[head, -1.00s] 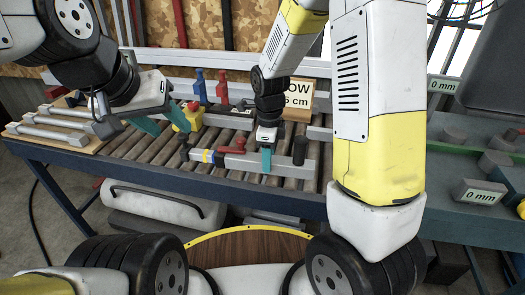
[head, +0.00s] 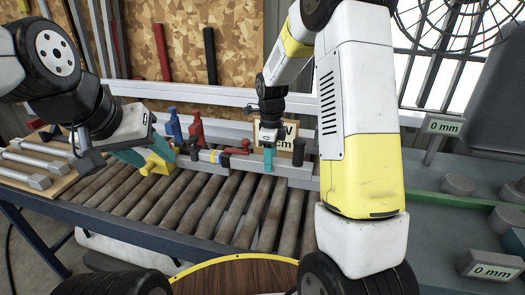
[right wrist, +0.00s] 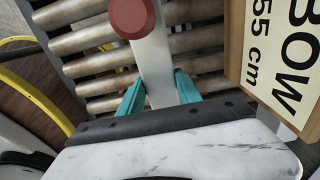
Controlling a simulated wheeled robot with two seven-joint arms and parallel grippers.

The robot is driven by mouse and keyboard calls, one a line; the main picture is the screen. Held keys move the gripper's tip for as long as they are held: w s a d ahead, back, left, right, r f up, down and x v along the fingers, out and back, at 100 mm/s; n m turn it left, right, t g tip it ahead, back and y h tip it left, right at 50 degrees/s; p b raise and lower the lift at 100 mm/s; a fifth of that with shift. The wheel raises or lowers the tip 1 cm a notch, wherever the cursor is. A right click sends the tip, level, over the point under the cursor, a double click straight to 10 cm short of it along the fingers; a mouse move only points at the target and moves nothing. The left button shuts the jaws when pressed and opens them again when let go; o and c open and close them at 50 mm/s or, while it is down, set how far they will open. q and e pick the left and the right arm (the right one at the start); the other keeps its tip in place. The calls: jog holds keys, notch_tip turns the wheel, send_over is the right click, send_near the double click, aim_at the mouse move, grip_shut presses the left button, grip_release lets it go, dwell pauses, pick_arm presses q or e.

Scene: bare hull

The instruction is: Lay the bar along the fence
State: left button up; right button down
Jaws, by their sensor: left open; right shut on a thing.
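The bar (head: 285,169) is long and grey, with blue, yellow and black marks toward its left end. My right gripper (head: 268,159) is shut on it right of its middle; the teal fingers clasp its sides in the right wrist view (right wrist: 160,92). The bar lies roughly parallel to the grey fence rail (head: 235,131) behind the rollers, on its near side. Whether they touch is unclear. My left gripper (head: 150,150) is open by a yellow block (head: 158,163), left of the bar; its far finger is partly hidden.
Red (head: 197,129) and blue (head: 173,126) upright pieces stand by the fence. A black post (head: 299,152) stands near the bar's right end. A 55 cm sign (right wrist: 285,65) is close to my right gripper. The rollers (head: 215,205) in front are clear.

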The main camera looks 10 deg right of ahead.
aim_at(285, 163)
jog(key=shift+f, duration=3.75)
jog(key=shift+s+d, duration=0.3)
jog(key=shift+d, duration=0.45)
jog(key=shift+s+d, duration=0.3)
jog(key=shift+d, duration=0.45)
jog(key=shift+s+d, duration=0.3)
jog(key=shift+d, duration=0.45)
jog(key=c, duration=0.7)
grip_release()
jog(key=shift+c, duration=0.2)
jog(key=shift+d, duration=0.1)
notch_tip(285, 163, up, 8)
jog(key=shift+s+f, duration=0.1)
